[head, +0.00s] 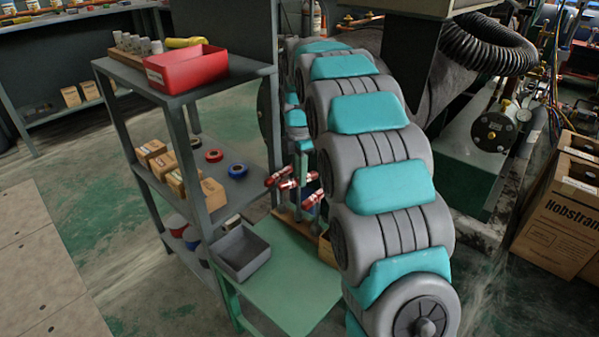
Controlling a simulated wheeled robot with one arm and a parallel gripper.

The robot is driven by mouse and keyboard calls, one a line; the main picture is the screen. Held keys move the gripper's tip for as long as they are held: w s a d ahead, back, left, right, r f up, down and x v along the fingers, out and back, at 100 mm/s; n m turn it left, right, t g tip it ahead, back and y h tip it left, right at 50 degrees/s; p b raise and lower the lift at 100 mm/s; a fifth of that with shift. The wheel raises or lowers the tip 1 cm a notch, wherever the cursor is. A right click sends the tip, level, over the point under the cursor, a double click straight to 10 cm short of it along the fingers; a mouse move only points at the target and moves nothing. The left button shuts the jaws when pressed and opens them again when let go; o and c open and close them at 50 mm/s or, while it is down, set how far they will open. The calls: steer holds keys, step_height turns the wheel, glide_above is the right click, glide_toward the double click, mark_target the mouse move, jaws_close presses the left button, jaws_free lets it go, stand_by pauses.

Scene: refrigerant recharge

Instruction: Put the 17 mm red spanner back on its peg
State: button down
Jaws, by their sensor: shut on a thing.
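Several short red pieces with pale parts, perhaps spanners, show at a small rack (289,184) above the green bench. They are too small for me to read sizes or tell which is the 17 mm one. My grey and teal arm reaches over and down behind itself towards this rack. I cannot make out my gripper's fingers, which seem hidden behind the arm links and the rack. The pegs are too small or covered to tell apart, and I cannot see how any spanner sits on them.
A grey shelf unit (178,98) stands left of the rack, with a red bin (187,68), small boxes and tape rolls. A dark grey tray (240,252) is on the green bench (295,285). Cardboard boxes (562,205) stand at right. Floor at left is clear.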

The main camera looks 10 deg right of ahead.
steer(key=shift+f, duration=0.6)
steer(key=c, duration=0.7)
jaws_free()
step_height(320, 180, up, 7)
steer(key=shift+f, duration=0.1)
steer(key=shift+r, duration=0.35)
steer(key=s+f+m, duration=0.2)
steer(key=s+m, duration=0.5)
steer(key=s, duration=0.7)
steer(key=s+f+m+g, duration=0.1)
steer(key=s+f+m, duration=0.2)
steer(key=s+m, duration=0.4)
steer(key=s+f+m, duration=0.2)
steer(key=s+m, duration=0.5)
steer(key=s, duration=1.5)
steer(key=shift+s+a+f+g, duration=0.15)
steer(key=shift+s+a+g, duration=0.05)
steer(key=shift+s+g, duration=0.2)
